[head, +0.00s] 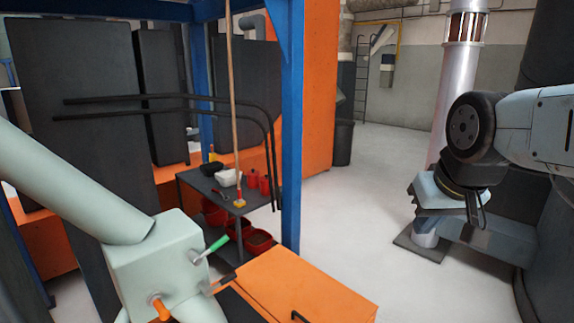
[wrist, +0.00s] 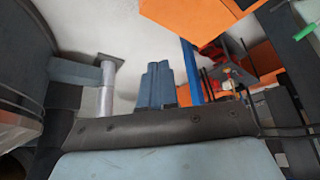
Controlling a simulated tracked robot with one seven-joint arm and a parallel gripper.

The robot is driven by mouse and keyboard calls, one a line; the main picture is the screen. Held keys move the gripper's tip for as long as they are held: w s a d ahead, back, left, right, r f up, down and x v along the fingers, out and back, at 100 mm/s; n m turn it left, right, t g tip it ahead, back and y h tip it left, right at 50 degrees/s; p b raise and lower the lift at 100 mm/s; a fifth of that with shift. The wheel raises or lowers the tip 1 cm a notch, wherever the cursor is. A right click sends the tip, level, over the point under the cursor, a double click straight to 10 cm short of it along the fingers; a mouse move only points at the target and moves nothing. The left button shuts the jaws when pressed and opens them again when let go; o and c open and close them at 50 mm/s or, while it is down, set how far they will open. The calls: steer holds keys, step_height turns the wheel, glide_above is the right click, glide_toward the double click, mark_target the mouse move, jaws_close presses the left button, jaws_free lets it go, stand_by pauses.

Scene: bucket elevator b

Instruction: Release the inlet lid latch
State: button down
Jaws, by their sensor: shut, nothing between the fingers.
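A pale green box (head: 160,262) with a thick pipe stands at the lower left of the head view. It carries a green-handled lever (head: 211,249), an orange knob (head: 160,306) and a dark tab (head: 220,284). Beside it is an orange lid-like panel (head: 305,292) with a black handle (head: 300,316). I cannot tell which part is the latch. The green handle also shows at the wrist view's right edge (wrist: 306,32). My gripper (head: 424,195) is at the right, well apart from these. Its fingers are together and empty in the wrist view (wrist: 157,68).
A blue post (head: 291,130) and a dark shelf (head: 232,197) with red bins and small items stand behind the orange panel. Black rails (head: 190,98) run at the left. A silver column (head: 455,70) stands behind my arm. The floor (head: 350,215) between is clear.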

steer(key=shift+s+r, duration=0.25)
steer(key=shift+s, duration=0.25)
